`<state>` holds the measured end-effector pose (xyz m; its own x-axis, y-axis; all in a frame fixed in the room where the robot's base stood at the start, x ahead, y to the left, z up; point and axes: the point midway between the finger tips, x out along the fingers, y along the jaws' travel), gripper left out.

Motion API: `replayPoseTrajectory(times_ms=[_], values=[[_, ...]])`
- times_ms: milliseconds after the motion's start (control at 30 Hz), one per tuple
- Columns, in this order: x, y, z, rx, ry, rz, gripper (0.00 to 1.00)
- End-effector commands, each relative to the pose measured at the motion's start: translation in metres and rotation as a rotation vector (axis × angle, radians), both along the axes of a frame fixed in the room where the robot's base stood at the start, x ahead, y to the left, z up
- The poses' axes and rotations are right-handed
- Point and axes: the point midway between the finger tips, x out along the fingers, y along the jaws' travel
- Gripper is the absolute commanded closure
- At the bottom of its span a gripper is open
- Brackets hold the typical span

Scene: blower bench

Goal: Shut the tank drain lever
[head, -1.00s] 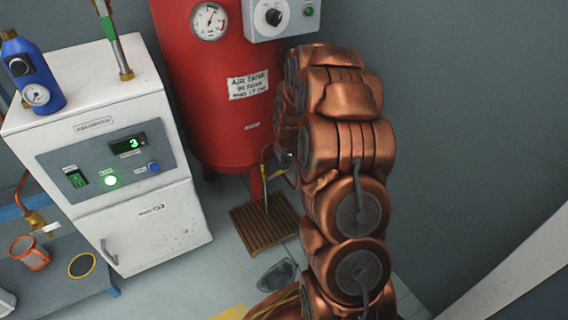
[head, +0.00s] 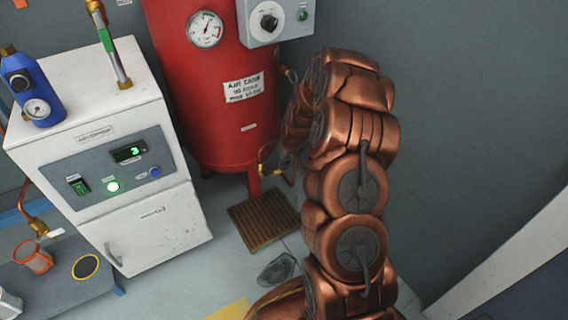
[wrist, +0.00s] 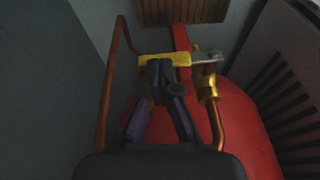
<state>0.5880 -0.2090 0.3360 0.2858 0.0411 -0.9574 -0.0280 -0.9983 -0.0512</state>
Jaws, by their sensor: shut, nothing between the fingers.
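The tank drain lever (wrist: 165,60) has a yellow handle and a bare metal end. In the wrist view it lies crosswise to the short pipe at the brass valve (wrist: 207,88). My gripper (wrist: 160,68) is shut and empty, its fingertips right at the yellow handle; I cannot tell whether they touch it. In the head view the valve and lever (head: 264,171) show small below the red air tank (head: 200,120), beside my gripper (head: 285,163), which my arm partly hides.
A copper pipe (wrist: 110,75) bends around the left of my gripper. A slatted wooden mat (head: 263,220) lies on the floor below the tank. The white air dryer cabinet (head: 150,235) stands left. A grey wall is at the right.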

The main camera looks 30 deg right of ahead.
Motion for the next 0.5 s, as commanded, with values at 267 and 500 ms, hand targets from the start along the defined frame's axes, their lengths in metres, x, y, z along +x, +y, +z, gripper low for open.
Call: replayPoseTrajectory(times_ms=[267, 500], values=[[0.000, 0.000, 0.002, 0.000, 0.000, -0.001, 1.00], [0.000, 0.000, 0.012, 0.000, 0.000, -0.001, 1.00]])
